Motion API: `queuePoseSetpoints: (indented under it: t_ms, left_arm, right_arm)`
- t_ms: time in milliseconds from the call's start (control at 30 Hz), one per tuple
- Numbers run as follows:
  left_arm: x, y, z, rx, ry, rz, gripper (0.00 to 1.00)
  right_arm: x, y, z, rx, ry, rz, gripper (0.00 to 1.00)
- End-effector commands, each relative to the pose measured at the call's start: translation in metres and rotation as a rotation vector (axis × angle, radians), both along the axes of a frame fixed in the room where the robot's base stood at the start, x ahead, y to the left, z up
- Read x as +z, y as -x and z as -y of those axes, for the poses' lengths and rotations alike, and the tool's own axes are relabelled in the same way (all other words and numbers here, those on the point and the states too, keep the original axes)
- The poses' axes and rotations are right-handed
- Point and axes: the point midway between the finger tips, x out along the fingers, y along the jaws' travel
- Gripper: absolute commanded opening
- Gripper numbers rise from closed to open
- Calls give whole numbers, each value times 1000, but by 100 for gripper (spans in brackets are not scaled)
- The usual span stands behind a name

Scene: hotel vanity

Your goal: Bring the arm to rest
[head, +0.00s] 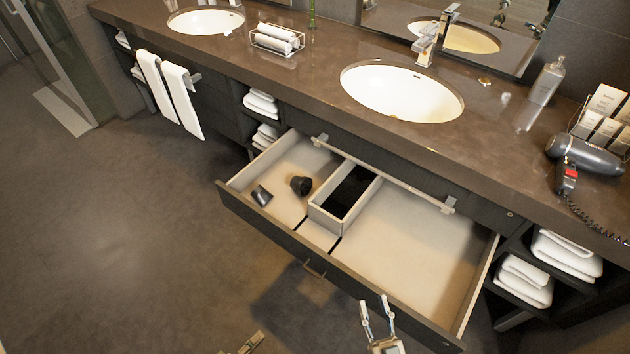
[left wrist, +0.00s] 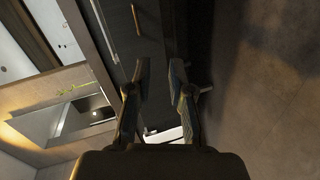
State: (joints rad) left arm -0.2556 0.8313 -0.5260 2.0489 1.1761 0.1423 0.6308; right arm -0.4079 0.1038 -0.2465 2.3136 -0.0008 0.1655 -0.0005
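My left gripper (head: 250,343) shows only at the bottom edge of the head view, low over the floor and apart from the vanity. In the left wrist view its fingers (left wrist: 159,75) stand apart with nothing between them. My right gripper (head: 376,307) is at the bottom of the head view, in front of the open drawer (head: 412,235). Its two fingers are spread and empty. The drawer is pulled out under the right sink. Two small black pieces (head: 301,186) (head: 261,195) lie in its left part, beside a light divider box (head: 322,211).
The countertop (head: 300,62) carries two sinks (head: 402,92), a towel tray (head: 277,39), a soap bottle (head: 547,80) and a hair dryer (head: 586,156) with a coiled cord. Folded towels (head: 525,280) fill the shelves. Floor at left is clear.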

Motion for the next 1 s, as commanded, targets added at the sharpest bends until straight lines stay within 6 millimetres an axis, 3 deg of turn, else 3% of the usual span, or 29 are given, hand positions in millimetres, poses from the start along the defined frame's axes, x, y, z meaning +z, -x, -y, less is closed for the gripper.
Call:
queuePoseSetpoints:
  t_ms: [167, 333, 433, 567, 600, 700, 833, 1000]
  left_arm:
    - [-4, -1, 1, -49, -171, 46, 21]
    - [-24, 4, -2, -116, -409, 56, 21]
    - [-43, 13, -8, -173, -588, 27, 21]
    - [-78, 47, -24, -299, -866, -88, 21]
    - [-89, 63, -29, -351, -947, -139, 21]
    - [-112, 107, -38, -485, -1094, -270, 21]
    - [-129, 154, -44, -624, -1196, -399, 21]
    - [-137, 179, -47, -703, -1241, -464, 21]
  right_arm:
    - [-41, -9, -2, 3, 61, -177, 40]
    - [-106, -8, 4, 4, 137, -430, 40]
    - [-155, 6, 11, 3, 194, -631, 40]
    - [-230, 54, 32, -3, 287, -980, 40]
    - [-252, 76, 39, -5, 316, -1094, 40]
    - [-292, 131, 57, -8, 370, -1337, 40]
    - [-319, 187, 74, -10, 413, -1550, 40]
    - [-331, 217, 82, -10, 433, -1657, 40]
